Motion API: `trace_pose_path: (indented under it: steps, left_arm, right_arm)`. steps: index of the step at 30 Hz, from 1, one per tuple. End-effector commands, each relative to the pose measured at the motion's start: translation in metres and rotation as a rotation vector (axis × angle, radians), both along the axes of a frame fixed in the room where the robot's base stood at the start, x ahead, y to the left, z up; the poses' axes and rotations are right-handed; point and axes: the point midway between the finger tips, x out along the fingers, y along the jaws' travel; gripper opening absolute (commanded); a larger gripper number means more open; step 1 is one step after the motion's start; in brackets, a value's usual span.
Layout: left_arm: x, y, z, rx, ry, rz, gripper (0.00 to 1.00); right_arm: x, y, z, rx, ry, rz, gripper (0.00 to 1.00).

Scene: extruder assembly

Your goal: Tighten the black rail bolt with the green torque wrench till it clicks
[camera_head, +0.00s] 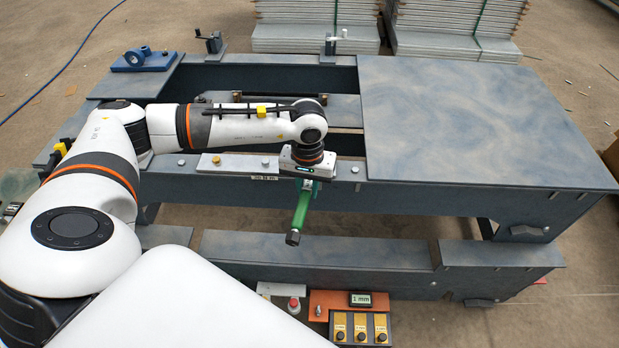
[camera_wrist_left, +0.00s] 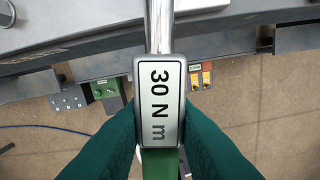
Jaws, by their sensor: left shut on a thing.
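The green torque wrench (camera_head: 300,210) shows in the head view at the front edge of the bench, its handle slanting down to a dark end. My left gripper (camera_head: 304,182) is shut on it. In the left wrist view the green fingers (camera_wrist_left: 160,112) flank the wrench's "30 N m" plate (camera_wrist_left: 159,88), and its bright shaft (camera_wrist_left: 160,27) runs out of the top. The wrench head is hidden, so I cannot tell whether it sits on a bolt. I cannot pick out the black rail bolt. My right gripper is not in view.
The blue-grey bench frame (camera_head: 450,195) has a flat top plate (camera_head: 470,115) at right. A light rail strip (camera_head: 235,163) with bolt heads lies on the front beam. An orange tray (camera_head: 335,301) with a "1 mm" display and yellow blocks (camera_head: 361,325) is at the front.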

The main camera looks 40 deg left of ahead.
Motion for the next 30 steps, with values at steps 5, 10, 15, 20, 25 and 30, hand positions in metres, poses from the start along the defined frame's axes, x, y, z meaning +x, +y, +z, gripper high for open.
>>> trace_pose_path:
  steps: [5, 10, 15, 20, 25, 30]
  left_arm:
    - [0.002, 0.001, 0.004, 0.001, -0.005, 0.004, 0.0]
    - [0.002, 0.001, 0.006, 0.002, -0.007, 0.005, 0.0]
    - [0.003, 0.001, 0.007, 0.001, -0.011, 0.006, 0.0]
    - [0.004, 0.002, 0.011, 0.004, -0.023, 0.006, 0.0]
    - [0.004, 0.002, 0.013, 0.003, -0.028, 0.006, 0.0]
    - [0.005, 0.001, 0.013, 0.004, -0.029, 0.012, 0.0]
  right_arm:
    - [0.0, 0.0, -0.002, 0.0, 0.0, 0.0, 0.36]
    - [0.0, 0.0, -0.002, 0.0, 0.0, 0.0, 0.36]
    - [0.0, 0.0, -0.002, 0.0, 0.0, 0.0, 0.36]
    - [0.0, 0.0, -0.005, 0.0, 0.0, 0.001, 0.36]
    - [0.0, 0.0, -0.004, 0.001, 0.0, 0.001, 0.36]
    - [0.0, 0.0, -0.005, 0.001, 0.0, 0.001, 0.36]
